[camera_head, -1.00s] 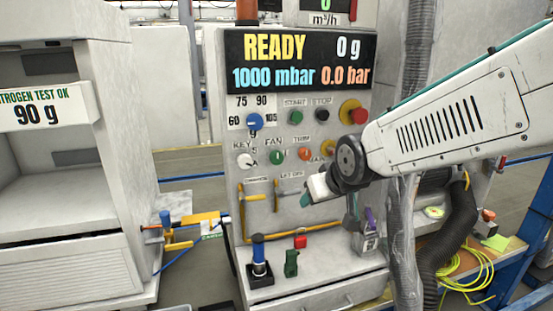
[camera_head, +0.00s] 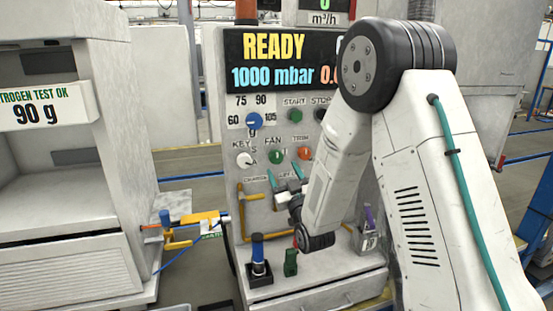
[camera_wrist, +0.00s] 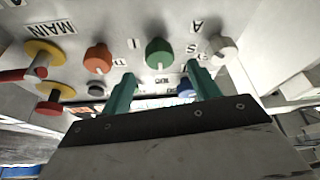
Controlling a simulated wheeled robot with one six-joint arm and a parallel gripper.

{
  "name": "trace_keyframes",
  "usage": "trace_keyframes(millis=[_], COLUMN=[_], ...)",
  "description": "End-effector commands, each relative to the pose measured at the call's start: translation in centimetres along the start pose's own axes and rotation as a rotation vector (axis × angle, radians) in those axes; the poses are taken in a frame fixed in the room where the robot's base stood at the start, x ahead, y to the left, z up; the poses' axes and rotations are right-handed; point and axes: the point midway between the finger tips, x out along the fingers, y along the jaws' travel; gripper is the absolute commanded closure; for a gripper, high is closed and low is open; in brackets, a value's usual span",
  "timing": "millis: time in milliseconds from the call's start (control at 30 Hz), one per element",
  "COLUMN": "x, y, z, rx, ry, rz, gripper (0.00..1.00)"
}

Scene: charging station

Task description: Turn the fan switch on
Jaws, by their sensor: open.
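The fan switch is a green knob (camera_head: 277,156) under the label FAN on the upright control panel (camera_head: 262,203). It also shows in the wrist view (camera_wrist: 159,52), beyond my fingers and between them. My gripper (camera_head: 287,179) is just below and in front of the green knob in the head view, its teal fingers pointing up toward the panel. In the wrist view my gripper (camera_wrist: 164,90) is open, the two teal fingers spread apart with nothing between them. The fingers do not appear to touch the knob.
A white key knob (camera_head: 244,160) is left of the green knob and an orange trim knob (camera_head: 305,153) is right of it. A blue dial (camera_head: 254,121) and green start button (camera_head: 295,115) are above. Yellow handles (camera_head: 241,212) are below. A blue-handled tool (camera_head: 258,251) stands on the ledge.

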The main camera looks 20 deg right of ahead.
Motion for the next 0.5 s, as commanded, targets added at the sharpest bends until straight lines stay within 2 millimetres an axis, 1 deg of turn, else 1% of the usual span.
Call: trace_keyframes(millis=[100, 300, 400, 500], x=[2.0, 5.1, 6.0, 6.5], y=[0.0, 0.0, 0.0, 0.0], z=[-0.1, -0.1, -0.1, -0.1], rx=[0.0, 0.0, 0.0, 0.001], ry=[0.004, 0.002, 0.001, 0.0], rz=[0.001, 0.001, 0.0, 0.0], gripper=[0.39, 0.39, 0.39, 0.39])
